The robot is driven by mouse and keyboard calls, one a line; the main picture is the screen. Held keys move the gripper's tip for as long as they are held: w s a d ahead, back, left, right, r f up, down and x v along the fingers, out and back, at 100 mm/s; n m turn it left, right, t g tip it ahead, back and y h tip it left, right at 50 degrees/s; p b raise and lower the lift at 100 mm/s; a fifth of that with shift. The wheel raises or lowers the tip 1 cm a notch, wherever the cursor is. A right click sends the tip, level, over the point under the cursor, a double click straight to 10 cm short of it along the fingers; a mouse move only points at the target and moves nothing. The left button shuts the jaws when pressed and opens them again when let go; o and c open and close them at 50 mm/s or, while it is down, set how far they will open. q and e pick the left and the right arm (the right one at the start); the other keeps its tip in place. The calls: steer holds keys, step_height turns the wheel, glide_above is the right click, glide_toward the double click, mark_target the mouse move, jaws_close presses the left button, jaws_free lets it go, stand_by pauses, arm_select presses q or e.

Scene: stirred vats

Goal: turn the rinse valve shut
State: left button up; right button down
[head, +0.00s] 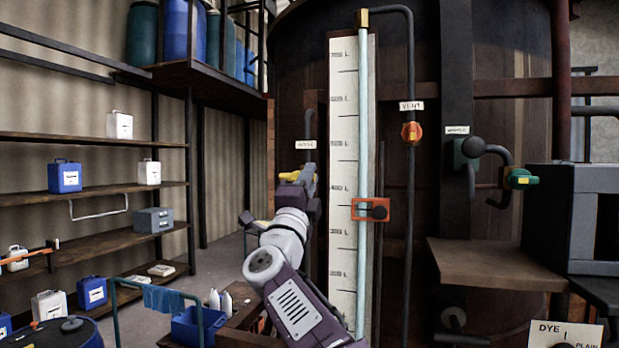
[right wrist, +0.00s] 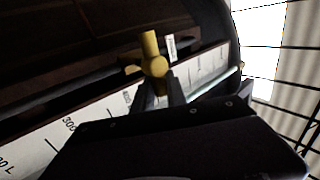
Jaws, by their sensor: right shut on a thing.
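The rinse valve shows as a brass fitting (right wrist: 154,67) in the right wrist view, with a stub upward and an arm to the left. In the head view a small yellow part of it (head: 289,176) shows beside my gripper, under a pipe with a white label (head: 306,144) too small to read surely. My right gripper (head: 307,177) is shut on the valve; in the right wrist view its two dark fingers (right wrist: 159,92) meet the lower side of the brass. The gripped part is hidden between the fingers. My left gripper is out of view.
A tall white litre scale (head: 343,120) with a sight tube and orange slider (head: 369,210) stands close right of my arm. Beyond are an orange vent valve (head: 411,132), a green-handled valve (head: 520,178) and a wooden ledge (head: 480,262). Shelves (head: 90,190) with jugs stand left.

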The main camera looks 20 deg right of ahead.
steer(key=shift+s+r+m, duration=0.1)
steer(key=shift+m, duration=0.2)
steer(key=c, duration=1.7)
jaws_free()
steer(key=o, duration=0.4)
steer(key=shift+c, duration=0.2)
steer(key=b+v, duration=0.9)
steer(key=shift+w, duration=0.2)
steer(key=shift+s, duration=0.1)
